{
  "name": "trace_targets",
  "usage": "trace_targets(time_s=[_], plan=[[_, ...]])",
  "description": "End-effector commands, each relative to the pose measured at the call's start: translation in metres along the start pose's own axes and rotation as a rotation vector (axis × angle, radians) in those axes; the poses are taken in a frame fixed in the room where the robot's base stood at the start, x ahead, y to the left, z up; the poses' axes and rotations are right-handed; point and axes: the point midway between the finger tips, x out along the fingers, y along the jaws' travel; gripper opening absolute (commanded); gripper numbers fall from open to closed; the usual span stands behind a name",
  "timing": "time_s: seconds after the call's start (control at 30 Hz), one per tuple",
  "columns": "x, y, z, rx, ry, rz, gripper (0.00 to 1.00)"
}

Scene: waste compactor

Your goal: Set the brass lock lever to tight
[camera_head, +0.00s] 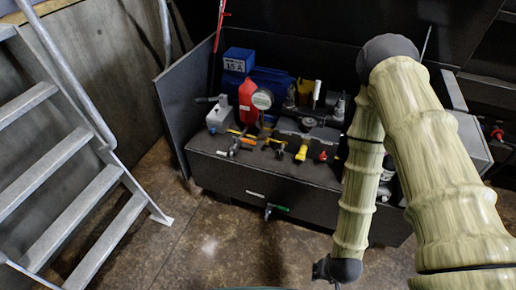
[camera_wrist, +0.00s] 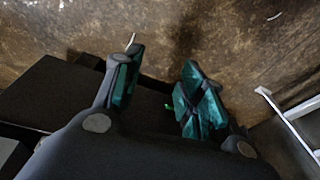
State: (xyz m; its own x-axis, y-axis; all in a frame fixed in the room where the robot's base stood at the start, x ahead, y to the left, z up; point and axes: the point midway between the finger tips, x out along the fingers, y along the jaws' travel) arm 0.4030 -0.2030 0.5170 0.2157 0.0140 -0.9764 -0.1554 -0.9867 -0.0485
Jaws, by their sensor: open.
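Several small valves and levers sit along the front ledge of the dark machine (camera_head: 265,180) in the head view. One has a yellow handle (camera_head: 301,152), and a brass-coloured fitting with a dark handle (camera_head: 280,147) is left of it. I cannot tell for sure which part is the brass lock lever. My gripper (camera_wrist: 160,82) is open in the wrist view, with teal pads apart and nothing visible between them. In the head view my arm hangs down in front of the machine's right side, and the fingers are not clear.
A red bottle (camera_head: 247,101), a round gauge (camera_head: 262,99) and a blue box (camera_head: 238,61) crowd the ledge. Metal stairs (camera_head: 72,233) stand at left. The floor (camera_head: 205,250) between is clear.

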Motion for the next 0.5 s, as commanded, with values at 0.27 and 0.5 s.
trace_targets(time_s=[0.27,0.5], plan=[[0.083,-0.062,-0.118,0.179,0.305,-0.092,0.4],[0.113,-0.118,-0.214,0.345,0.544,-0.206,0.4]])
